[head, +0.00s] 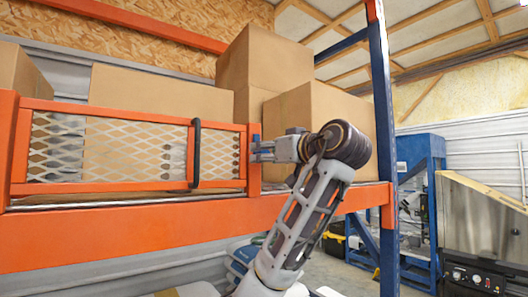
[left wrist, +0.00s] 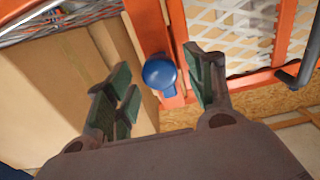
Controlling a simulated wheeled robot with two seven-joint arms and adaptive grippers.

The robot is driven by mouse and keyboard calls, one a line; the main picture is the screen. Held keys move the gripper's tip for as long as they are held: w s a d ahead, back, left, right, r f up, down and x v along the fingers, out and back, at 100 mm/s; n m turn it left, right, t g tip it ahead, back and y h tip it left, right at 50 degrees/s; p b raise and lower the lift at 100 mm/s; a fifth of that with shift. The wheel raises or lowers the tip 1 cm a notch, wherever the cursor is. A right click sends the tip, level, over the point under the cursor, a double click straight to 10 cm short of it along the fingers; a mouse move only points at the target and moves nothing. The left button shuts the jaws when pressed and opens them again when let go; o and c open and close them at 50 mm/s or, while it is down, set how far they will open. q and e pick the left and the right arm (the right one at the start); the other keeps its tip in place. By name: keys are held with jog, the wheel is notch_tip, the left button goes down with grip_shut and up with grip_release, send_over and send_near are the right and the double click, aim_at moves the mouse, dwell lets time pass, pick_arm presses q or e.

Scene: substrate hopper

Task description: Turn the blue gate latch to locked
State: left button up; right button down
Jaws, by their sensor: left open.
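The blue gate latch (left wrist: 160,74) shows in the left wrist view as a round knob with a short tab below it, on the orange frame at the gate's edge. My left gripper (left wrist: 158,64) is open, with one green-padded finger on each side of the knob and a gap to both. In the head view the left gripper (head: 262,151) is at the right end of the orange mesh gate (head: 110,188) and mostly hides the latch. The gate stands across the shelf front, in line with the orange post. My right gripper is not in view.
A black handle (head: 196,153) stands upright on the gate, left of the gripper. Cardboard boxes (head: 325,118) fill the shelf behind. The orange shelf beam (head: 120,236) runs below the gate, and a blue upright (head: 382,100) stands to the right.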

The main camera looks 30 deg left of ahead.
pick_arm(q)
jog(key=shift+x, duration=0.95)
jog(key=c, duration=1)
